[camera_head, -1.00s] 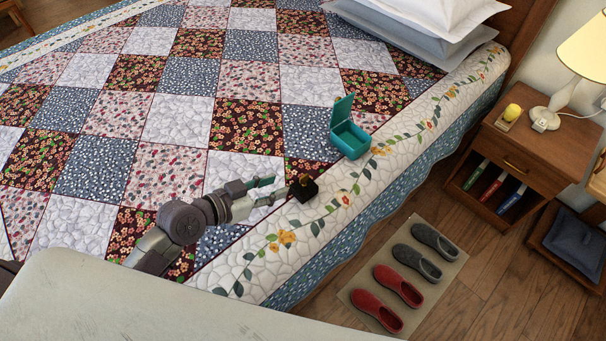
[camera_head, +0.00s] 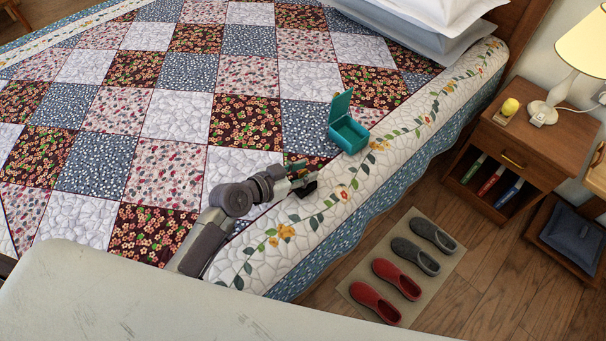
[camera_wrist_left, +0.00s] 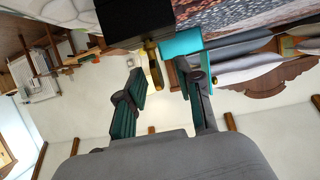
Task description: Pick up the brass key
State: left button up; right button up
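The brass key (camera_wrist_left: 153,60) shows as a small golden piece against a black block (camera_wrist_left: 135,18) in the left wrist view, which is upside down. In the head view the black block (camera_head: 309,188) stands on the quilt's pale floral border, partly covered by my gripper; I cannot make out the key there. My left gripper (camera_head: 302,172) is at the block, its fingers pointing right. In the wrist view the two fingers of the left gripper (camera_wrist_left: 161,72) are apart, with the key between or just beyond their tips. I cannot tell whether they touch it. My right gripper is not in view.
An open teal box (camera_head: 349,135) stands on the bed just beyond the gripper; it also shows in the wrist view (camera_wrist_left: 181,42). The patchwork quilt (camera_head: 180,120) is otherwise clear. A nightstand (camera_head: 520,150) with a lamp (camera_head: 565,75) and a mat with slippers (camera_head: 383,275) are to the right.

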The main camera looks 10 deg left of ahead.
pick_arm(q)
grip_shut()
